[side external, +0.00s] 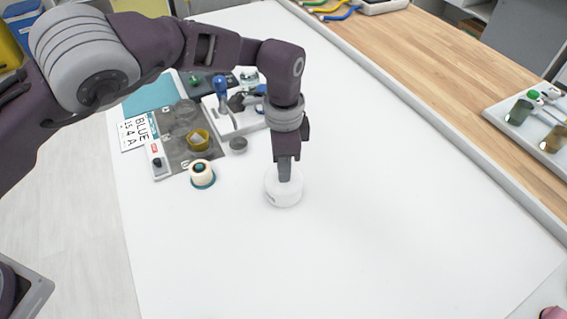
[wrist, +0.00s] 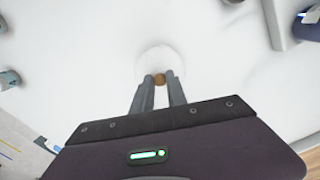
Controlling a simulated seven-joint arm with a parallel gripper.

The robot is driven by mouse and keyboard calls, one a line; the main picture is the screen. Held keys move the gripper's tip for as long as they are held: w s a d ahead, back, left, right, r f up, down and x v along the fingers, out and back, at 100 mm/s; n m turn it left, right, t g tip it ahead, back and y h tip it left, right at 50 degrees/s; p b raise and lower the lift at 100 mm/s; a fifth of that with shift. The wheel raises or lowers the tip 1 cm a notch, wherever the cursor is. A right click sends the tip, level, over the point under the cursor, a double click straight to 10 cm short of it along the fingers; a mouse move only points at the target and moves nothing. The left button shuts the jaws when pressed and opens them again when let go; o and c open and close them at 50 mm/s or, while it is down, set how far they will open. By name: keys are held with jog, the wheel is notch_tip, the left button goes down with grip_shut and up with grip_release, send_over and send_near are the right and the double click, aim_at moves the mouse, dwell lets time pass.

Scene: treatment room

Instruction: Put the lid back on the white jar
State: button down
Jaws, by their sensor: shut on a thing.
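The white jar (side external: 283,194) stands upright on the white table top, a short, round, pale body. My gripper (side external: 285,177) points down right over it, its fingertips at the jar's top. In the wrist view a round white lid (wrist: 160,58) shows beyond the fingertips, with a small brown knob (wrist: 159,80). My gripper (wrist: 160,77) is shut on this knob. The lid is at the top of the jar; I cannot tell whether it rests fully on the rim. The jar body is hidden below the lid in the wrist view.
To the left stand a cream and teal roll (side external: 202,174), a small grey round piece (side external: 238,144), an amber cup (side external: 198,140) on a grey mat, and a white holder (side external: 232,122) with tools. The table right of and in front of the jar is clear.

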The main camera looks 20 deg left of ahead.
jog(key=shift+f, duration=0.15)
dwell(0.7)
jog(key=c, duration=0.8)
grip_release()
jog(key=shift+o, duration=0.2)
jog(key=shift+r, duration=3.55)
jog(key=shift+c, duration=0.5)
grip_shut()
